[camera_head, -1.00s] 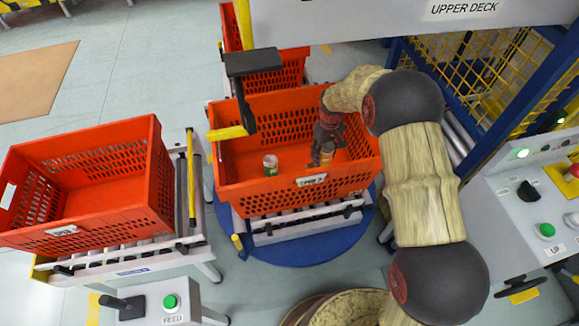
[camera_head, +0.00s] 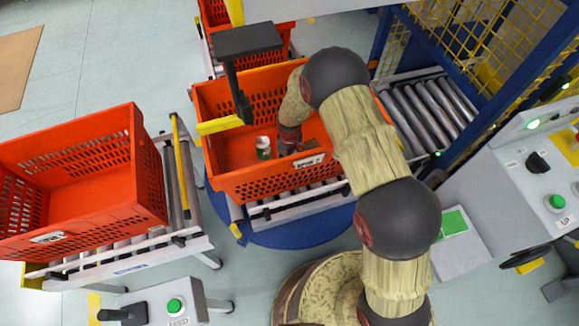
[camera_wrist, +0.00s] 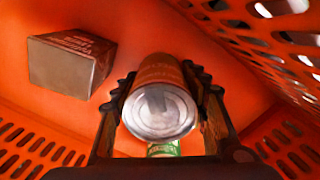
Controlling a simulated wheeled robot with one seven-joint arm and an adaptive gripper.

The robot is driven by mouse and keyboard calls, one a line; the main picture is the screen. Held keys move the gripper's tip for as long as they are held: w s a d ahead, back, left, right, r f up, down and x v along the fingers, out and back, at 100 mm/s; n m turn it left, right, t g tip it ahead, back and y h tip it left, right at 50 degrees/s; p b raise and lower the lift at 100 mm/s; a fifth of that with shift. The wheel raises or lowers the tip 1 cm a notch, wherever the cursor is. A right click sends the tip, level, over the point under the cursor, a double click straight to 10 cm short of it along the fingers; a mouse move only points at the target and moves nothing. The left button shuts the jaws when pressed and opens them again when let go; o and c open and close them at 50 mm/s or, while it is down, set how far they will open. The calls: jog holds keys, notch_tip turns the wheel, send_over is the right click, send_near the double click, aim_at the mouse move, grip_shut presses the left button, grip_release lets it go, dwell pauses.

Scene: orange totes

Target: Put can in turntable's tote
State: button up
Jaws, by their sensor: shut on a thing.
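The turntable's tote (camera_head: 250,186) is orange and sits on a roller stand over a blue round base. My gripper (camera_head: 288,143) reaches down inside it. In the wrist view my gripper (camera_wrist: 163,88) is shut on an orange-brown can (camera_wrist: 160,108), whose silver lid faces the camera. In the head view my arm hides that can, and I cannot tell whether it touches the floor. A white and green can (camera_head: 263,147) stands in the same tote, just left of my gripper. A green piece (camera_wrist: 163,149) shows below the held can in the wrist view.
A brown box (camera_wrist: 72,64) lies on the tote floor beside the held can. Another orange tote (camera_head: 75,222) stands on the left conveyor and looks empty. A dark post with a yellow arm (camera_head: 220,124) stands over the turntable tote's left side.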

jog(key=shift+f+b, duration=0.5)
jog(key=shift+f, duration=0.95)
jog(key=shift+f, duration=0.2)
jog(key=o, duration=1.6)
jog(key=shift+r, duration=0.1)
jog(key=shift+r+p, duration=1.55)
jog(key=shift+r, duration=2.25)
